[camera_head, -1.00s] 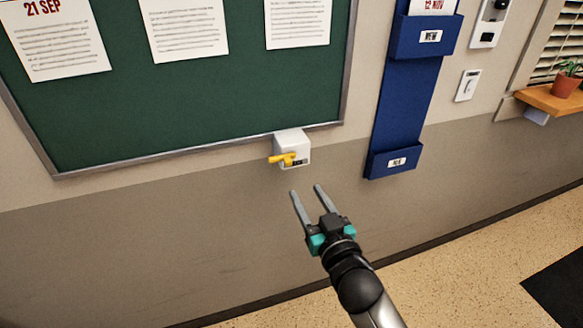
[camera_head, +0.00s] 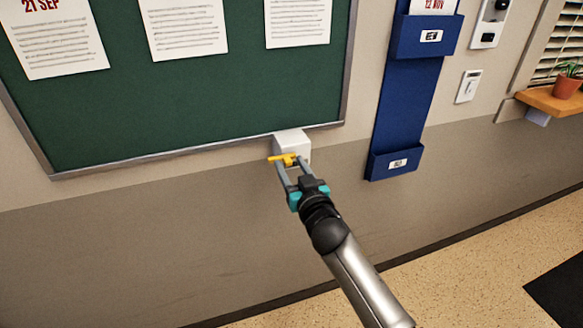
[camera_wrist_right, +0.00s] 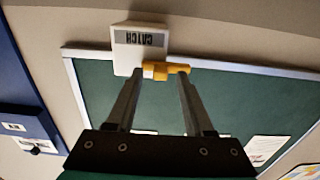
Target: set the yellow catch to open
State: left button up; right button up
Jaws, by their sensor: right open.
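The yellow catch (camera_head: 284,159) is a small lever on a white box (camera_head: 291,143) at the lower edge of the green board. In the head view the lever points left, roughly level. My right gripper (camera_head: 289,165) is open, with its fingertips at the lever. In the right wrist view the lever (camera_wrist_right: 165,70) lies across the finger ends, and the white box (camera_wrist_right: 139,48) shows the label "CATCH" upside down. I cannot tell whether the fingers touch the lever. My left gripper is not in view.
The green noticeboard (camera_head: 190,100) with pinned sheets fills the upper left. A blue wall pocket rack (camera_head: 405,100) hangs to the right of the box. A wooden shelf (camera_head: 552,101) with a potted plant is at far right. The wall below the board is bare.

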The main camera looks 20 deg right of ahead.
grip_shut()
dwell(0.4)
dwell(1.0)
